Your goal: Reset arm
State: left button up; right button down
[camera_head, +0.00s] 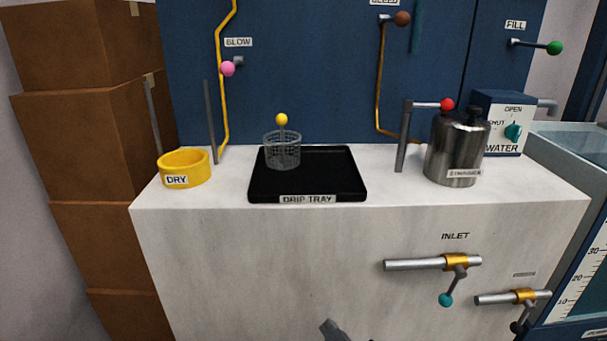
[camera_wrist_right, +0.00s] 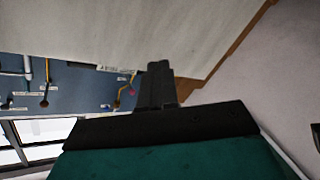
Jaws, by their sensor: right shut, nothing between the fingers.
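My right gripper (camera_head: 333,330) shows only as a small grey tip at the bottom edge of the head view, in front of the white counter and below its top. In the right wrist view the right gripper (camera_wrist_right: 160,72) has its dark fingers together, with nothing between them. It is apart from everything on the counter. My left gripper is in neither view.
On the white counter (camera_head: 230,270) stand a yellow DRY ring (camera_head: 186,170), a black drip tray (camera_head: 330,180) with a wire basket (camera_head: 282,152), and a steel pot (camera_head: 455,150). INLET valve pipe (camera_head: 415,264) sticks out of the counter's front. Brown boxes (camera_head: 85,130) are stacked at left.

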jog(key=s+d+f+m+g+h, duration=0.5)
jog(key=s+d+f+m, duration=0.4)
jog(key=d+f+m, duration=0.1)
pick_arm(q)
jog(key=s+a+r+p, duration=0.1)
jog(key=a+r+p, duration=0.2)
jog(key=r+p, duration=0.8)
jog(key=p, duration=0.4)
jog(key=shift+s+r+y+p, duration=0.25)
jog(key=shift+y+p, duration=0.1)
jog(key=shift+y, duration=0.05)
pick_arm(e)
notch_tip(320, 180, up, 11)
jog(key=s+d, duration=0.1)
jog(key=d, duration=0.1)
jog(key=shift+s+d+h, duration=0.3)
jog(key=shift+h, duration=0.1)
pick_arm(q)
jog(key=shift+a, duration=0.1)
